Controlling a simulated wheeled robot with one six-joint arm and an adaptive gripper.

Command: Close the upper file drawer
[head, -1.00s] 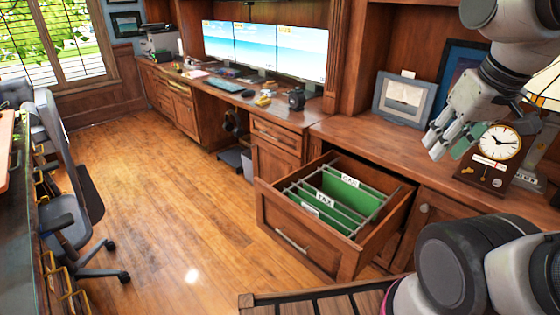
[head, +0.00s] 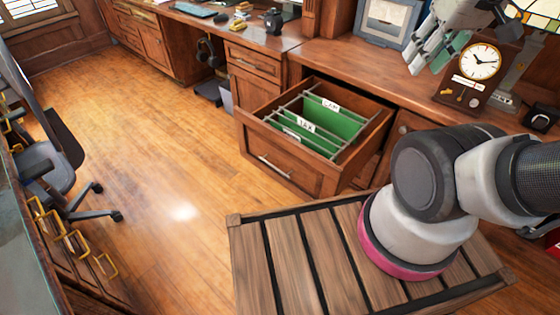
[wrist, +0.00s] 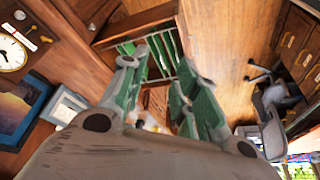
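The upper file drawer (head: 300,178) is pulled out from the wood cabinet under the counter, in the middle of the head view. The drawer's files also show beyond the fingertips (wrist: 158,45).
A clock (head: 478,62) and a framed picture (head: 388,20) stand on the counter (head: 340,55). An office chair (head: 45,170) stands at the left. The wooden floor (head: 175,140) in front of the drawer is clear. My slatted base is in front.

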